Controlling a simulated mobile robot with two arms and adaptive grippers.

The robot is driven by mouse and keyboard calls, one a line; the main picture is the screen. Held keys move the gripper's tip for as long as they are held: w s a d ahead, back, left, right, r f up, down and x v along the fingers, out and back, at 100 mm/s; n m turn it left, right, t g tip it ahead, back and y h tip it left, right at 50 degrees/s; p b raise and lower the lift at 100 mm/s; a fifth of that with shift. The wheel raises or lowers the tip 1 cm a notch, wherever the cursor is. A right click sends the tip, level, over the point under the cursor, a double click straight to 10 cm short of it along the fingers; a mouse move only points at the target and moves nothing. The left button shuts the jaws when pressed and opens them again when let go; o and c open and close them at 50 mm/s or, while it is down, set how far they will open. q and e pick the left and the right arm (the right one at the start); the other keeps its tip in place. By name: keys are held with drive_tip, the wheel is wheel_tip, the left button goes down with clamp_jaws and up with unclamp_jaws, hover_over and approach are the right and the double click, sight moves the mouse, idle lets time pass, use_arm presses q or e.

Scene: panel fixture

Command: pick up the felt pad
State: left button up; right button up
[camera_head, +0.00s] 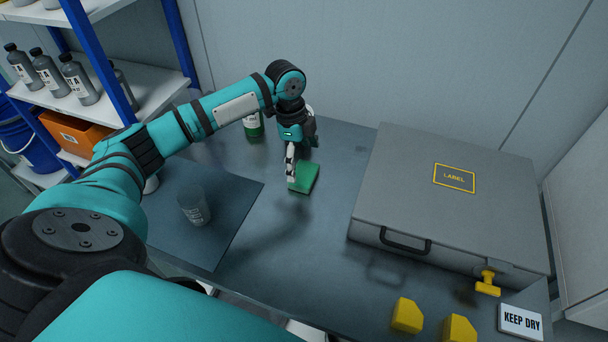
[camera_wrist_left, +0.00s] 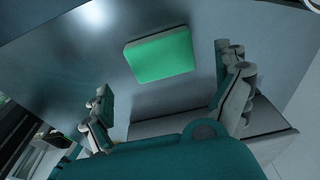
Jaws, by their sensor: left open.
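The felt pad (camera_head: 305,178) is a green block-like square lying on the dark grey table (camera_head: 268,262). My left gripper (camera_head: 291,172) hangs over the pad from above, at its left edge in the head view, and hides part of it. In the left wrist view the pad (camera_wrist_left: 160,55) lies ahead of the two spread fingers, between their lines. My left gripper (camera_wrist_left: 165,105) is open with nothing between its fingers. I cannot tell the exact gap between fingertips and pad. My right gripper is not in view.
A grey case (camera_head: 400,190) with a yellow label fills the table's right. A grey cup (camera_head: 194,207) stands on a dark mat (camera_head: 235,205) at the left. A green bottle (camera_head: 254,126) stands behind my arm. Yellow blocks (camera_head: 407,315) and a KEEP DRY sign (camera_head: 520,321) are at the front right.

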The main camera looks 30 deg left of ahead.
sight(304, 173)
use_arm(q)
drive_tip(key=f, duration=0.5)
drive_tip(key=shift+w+d+f+p, duration=0.1)
drive_tip(key=shift+w+d+p, duration=0.1)
drive_tip(key=shift+p, duration=0.15)
drive_tip(key=c, duration=0.9)
drive_tip(key=shift+r, duration=0.2)
drive_tip(key=shift+r, duration=0.2)
wheel_tip(304, 173, up, 3)
drive_tip(key=shift+b, duration=0.35)
drive_tip(key=s+d, duration=0.3)
drive_tip(key=s, duration=0.1)
drive_tip(key=s+d+r, duration=0.1)
drive_tip(key=s+d, duration=0.2)
drive_tip(key=d, duration=0.1)
drive_tip(key=s+d+b, duration=0.1)
drive_tip(key=s+d, duration=0.3)
drive_tip(key=shift+s+r, duration=0.15)
drive_tip(key=shift+s, duration=0.2)
